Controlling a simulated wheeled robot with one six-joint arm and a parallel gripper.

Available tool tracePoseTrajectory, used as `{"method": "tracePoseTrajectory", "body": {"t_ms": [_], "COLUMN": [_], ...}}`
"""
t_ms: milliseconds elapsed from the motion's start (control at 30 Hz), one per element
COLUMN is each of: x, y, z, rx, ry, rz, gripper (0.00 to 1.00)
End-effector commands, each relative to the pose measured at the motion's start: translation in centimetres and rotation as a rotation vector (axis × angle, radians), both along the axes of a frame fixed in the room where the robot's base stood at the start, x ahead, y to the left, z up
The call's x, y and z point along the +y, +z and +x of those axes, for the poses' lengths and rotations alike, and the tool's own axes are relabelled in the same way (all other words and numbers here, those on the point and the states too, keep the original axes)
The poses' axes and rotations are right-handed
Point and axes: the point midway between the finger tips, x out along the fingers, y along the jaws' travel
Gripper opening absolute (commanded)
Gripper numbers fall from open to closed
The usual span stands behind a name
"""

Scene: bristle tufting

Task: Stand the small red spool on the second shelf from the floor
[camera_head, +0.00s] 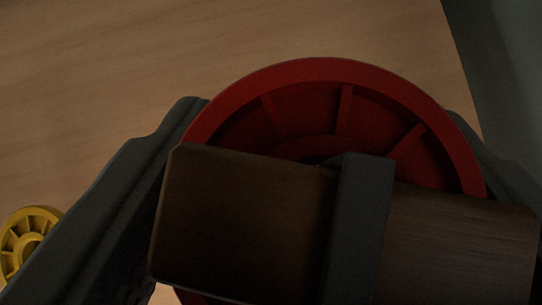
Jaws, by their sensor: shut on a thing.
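A red spool (308,72) with a spoked round end faces me in the middle of the view. My gripper (325,108) is shut on it, with one dark grey finger at its left side and one at its right. The lower part of the spool is mostly hidden behind a dark brown wood-grained block. Beyond the spool is a light wooden surface (130,60). I cannot tell the gap between the spool and this surface, or whether it is a shelf.
The brown block (245,225), crossed by a dark grey upright strip, is close to the camera; I cannot tell what it belongs to. A yellow spoked spool (30,238) is at the lower left. The wooden surface ends at the right, with grey-green beyond.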

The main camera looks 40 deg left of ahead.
Motion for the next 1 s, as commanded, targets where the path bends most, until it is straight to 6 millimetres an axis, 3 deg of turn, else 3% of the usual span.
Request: {"method": "tracePoseTrajectory", "body": {"t_ms": [200,467,700,1000], "x": [0.0,0.0,0.0,0.0], "y": [-3.8,-5.6,-8.5,-8.8], "z": [-0.1,0.0,0.0,0.0], "rx": [0.003,0.001,0.002,0.0], "ry": [0.0,0.0,-0.001,0.0], "rz": [0.0,0.0,0.001,0.0], "gripper": [0.36,0.36,0.36,0.36]}}
